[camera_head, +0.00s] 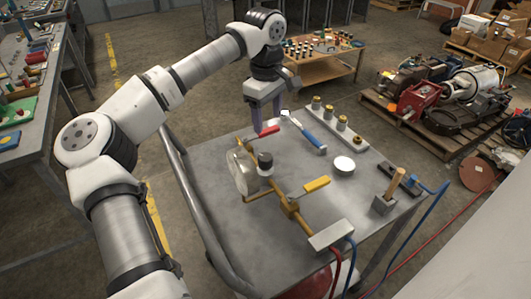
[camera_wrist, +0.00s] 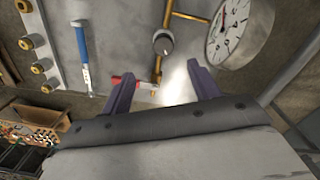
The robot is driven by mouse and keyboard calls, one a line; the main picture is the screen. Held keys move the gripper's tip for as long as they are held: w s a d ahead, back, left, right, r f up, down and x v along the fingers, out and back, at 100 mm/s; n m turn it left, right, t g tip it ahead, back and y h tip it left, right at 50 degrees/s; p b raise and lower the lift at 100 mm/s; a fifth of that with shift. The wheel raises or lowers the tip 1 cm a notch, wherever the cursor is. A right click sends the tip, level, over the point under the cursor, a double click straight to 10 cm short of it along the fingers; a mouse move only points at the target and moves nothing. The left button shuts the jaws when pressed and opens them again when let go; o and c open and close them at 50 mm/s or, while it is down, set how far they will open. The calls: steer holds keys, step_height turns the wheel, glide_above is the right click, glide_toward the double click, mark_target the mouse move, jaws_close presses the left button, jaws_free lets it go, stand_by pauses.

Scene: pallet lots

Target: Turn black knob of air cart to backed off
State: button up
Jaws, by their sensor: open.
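The air cart (camera_head: 215,170) is a grey metal table with brass piping on its top. The black knob (camera_head: 265,160) sits on the piping beside a round pressure gauge (camera_head: 242,172). In the wrist view the knob (camera_wrist: 163,42) shows its round face with a light mark, and the gauge dial (camera_wrist: 228,30) is to its right. My gripper (camera_head: 266,128) is above the far side of the cart, fingers pointing down, apart from the knob.
A red-handled valve (camera_head: 268,131) lies close to my fingers. Blue and red hoses hang at the front right.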

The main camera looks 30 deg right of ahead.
mark_target(265, 156)
steer(key=f+p, duration=0.1)
steer(key=f, duration=0.3)
steer(key=f+p, duration=0.1)
steer(key=f, duration=0.4)
steer(key=f+p, duration=0.1)
steer(key=f, duration=0.4)
steer(key=shift+w+a, duration=0.2)
steer(key=shift+w, duration=0.05)
steer(key=shift+c, duration=0.4)
steer(key=c, duration=0.9)
